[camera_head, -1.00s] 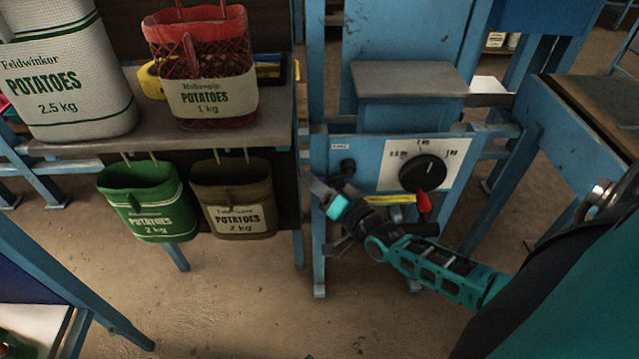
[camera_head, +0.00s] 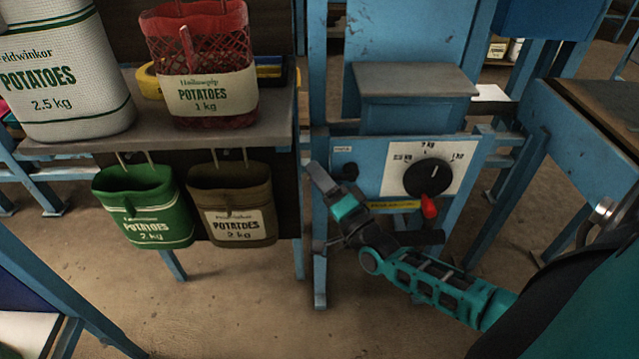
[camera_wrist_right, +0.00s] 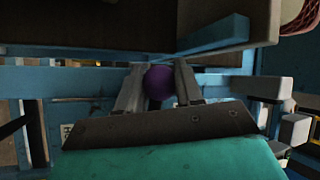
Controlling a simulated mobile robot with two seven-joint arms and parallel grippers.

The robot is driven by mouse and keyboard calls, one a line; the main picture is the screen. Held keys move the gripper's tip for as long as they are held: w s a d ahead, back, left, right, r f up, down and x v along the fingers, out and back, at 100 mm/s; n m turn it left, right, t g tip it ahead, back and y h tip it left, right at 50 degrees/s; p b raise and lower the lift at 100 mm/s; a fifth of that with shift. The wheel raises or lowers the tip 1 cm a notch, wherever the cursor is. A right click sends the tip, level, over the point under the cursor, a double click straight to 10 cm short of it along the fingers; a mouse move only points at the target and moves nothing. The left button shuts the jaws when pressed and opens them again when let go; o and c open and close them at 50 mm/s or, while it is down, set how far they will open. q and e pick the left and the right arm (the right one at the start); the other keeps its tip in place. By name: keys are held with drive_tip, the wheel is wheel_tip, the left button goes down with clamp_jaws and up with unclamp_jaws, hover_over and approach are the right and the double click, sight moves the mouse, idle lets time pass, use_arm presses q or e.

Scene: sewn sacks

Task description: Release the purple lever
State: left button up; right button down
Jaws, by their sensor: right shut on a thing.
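The purple lever shows as a round purple knob (camera_wrist_right: 158,84) between the two fingers of my right gripper (camera_wrist_right: 157,90) in the right wrist view. The fingers are shut on it, one on each side. The rest of the lever is hidden. In the head view my right gripper (camera_head: 318,178) is at the left edge of the blue machine (camera_head: 345,215), just left of its dial panel. I cannot make out the knob there. My left gripper is not in view.
The panel has a black dial (camera_head: 428,178) and a red knob (camera_head: 429,207). A green sack (camera_head: 145,205) and a brown sack (camera_head: 232,205) hang left of my gripper. Above them, a shelf (camera_head: 200,132) holds a white sack (camera_head: 62,75) and a red sack (camera_head: 203,60).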

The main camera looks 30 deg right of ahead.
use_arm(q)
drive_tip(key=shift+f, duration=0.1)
use_arm(e)
drive_tip(key=shift+r, duration=0.1)
idle(0.3)
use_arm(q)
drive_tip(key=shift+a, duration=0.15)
use_arm(e)
drive_tip(key=c, duration=0.7)
unclamp_jaws()
drive_tip(key=shift+c, duration=0.2)
use_arm(q)
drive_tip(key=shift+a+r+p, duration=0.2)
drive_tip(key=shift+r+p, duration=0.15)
drive_tip(key=shift+p, duration=0.45)
use_arm(e)
drive_tip(key=v, duration=1.3)
drive_tip(key=shift+w+a, duration=0.1)
drive_tip(key=shift+a, duration=0.05)
